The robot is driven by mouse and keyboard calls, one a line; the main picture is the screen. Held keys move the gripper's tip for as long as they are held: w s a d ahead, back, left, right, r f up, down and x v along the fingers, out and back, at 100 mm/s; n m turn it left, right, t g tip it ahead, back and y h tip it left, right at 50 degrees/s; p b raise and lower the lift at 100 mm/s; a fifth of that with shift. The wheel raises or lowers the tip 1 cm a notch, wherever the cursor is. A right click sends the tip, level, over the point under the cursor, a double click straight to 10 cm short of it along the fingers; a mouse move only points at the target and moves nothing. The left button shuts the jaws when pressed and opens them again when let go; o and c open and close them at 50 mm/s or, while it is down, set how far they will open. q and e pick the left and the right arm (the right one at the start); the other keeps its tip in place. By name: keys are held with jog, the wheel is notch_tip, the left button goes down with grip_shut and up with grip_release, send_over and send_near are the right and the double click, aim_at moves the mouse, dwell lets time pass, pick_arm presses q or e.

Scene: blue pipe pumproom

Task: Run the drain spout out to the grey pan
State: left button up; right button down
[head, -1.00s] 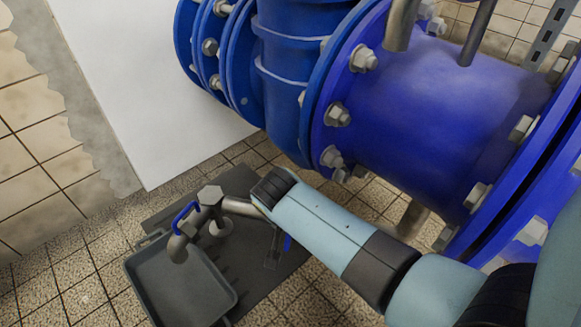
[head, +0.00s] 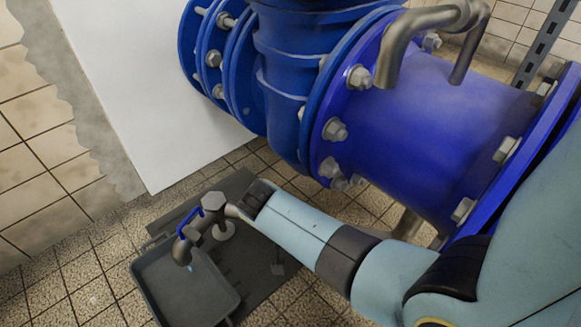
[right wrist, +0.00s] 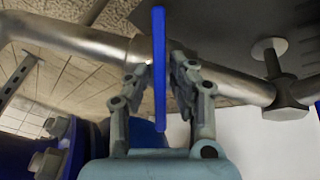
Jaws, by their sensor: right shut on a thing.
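The drain spout (head: 234,212) is a bent metal pipe with a hexagonal hub and a blue strip. In the right wrist view, a metal pipe (right wrist: 80,38) crosses behind my right gripper (right wrist: 162,72). The gripper is shut on a thin upright blue bar (right wrist: 159,30); how the bar joins the pipe is unclear. My left gripper is in neither view.
A large blue pipe (head: 420,140) with bolted flanges fills the upper right. A dark mat (head: 235,182) lies on the tiled floor beside the pan. A white panel (head: 150,90) stands behind. Tiled floor to the left of the pan is clear.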

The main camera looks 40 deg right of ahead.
dwell(0.4)
jog(key=c, duration=1.4)
grip_release()
jog(key=shift+o, duration=0.2)
